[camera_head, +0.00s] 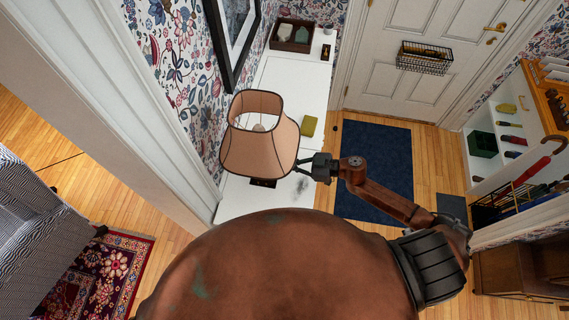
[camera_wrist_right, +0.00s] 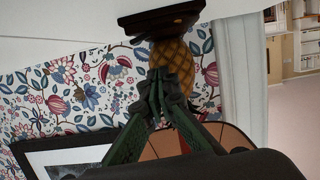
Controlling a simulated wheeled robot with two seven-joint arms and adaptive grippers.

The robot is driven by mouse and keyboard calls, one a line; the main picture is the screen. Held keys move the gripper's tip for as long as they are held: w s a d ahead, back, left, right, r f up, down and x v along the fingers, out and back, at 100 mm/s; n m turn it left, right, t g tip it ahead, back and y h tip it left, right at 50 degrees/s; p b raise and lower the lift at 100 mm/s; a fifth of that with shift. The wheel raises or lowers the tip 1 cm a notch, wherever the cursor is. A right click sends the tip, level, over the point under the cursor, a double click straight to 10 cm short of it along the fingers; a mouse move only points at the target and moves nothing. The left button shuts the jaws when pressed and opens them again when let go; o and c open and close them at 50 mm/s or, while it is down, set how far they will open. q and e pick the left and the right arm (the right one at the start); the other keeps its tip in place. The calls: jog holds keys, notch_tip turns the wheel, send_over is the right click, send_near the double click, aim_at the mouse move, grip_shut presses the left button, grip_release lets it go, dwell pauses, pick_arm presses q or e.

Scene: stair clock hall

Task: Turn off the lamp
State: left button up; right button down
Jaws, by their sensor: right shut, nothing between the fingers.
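The lamp (camera_head: 258,140) stands on a white table, with a pinkish-beige shade and a pale bulb showing through its open top. Whether it is lit I cannot tell. My right gripper (camera_head: 303,168) is just right of the shade's lower edge. The right wrist view is upside down: it shows the yellow-brown, pineapple-shaped lamp stem (camera_wrist_right: 172,60) on a dark foot (camera_wrist_right: 160,20). There my right gripper (camera_wrist_right: 160,78) is shut and empty, its tips in front of the stem; touching or apart, I cannot tell. The shade (camera_wrist_right: 168,146) is partly hidden behind the fingers. No switch is clear.
The white table (camera_head: 290,85) also bears a yellow-green block (camera_head: 308,126) beside the lamp and a dark box (camera_head: 291,36) at the far end. A framed picture (camera_head: 236,35) hangs close by on the wall. A dark blue mat (camera_head: 375,165) lies before the door.

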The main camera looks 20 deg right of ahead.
jog(key=shift+b+v, duration=0.75)
jog(key=shift+v, duration=0.35)
pick_arm(q)
jog(key=shift+w+f+b, duration=0.25)
jog(key=shift+f+b, duration=0.2)
jog(key=shift+f, duration=0.1)
jog(key=shift+w+f+b, duration=0.25)
jog(key=shift+f+b, duration=0.15)
jog(key=shift+f, duration=0.1)
pick_arm(e)
jog(key=v, duration=0.7)
jog(key=shift+d+r, duration=0.25)
jog(key=shift+d, duration=0.05)
jog(key=shift+s, duration=0.1)
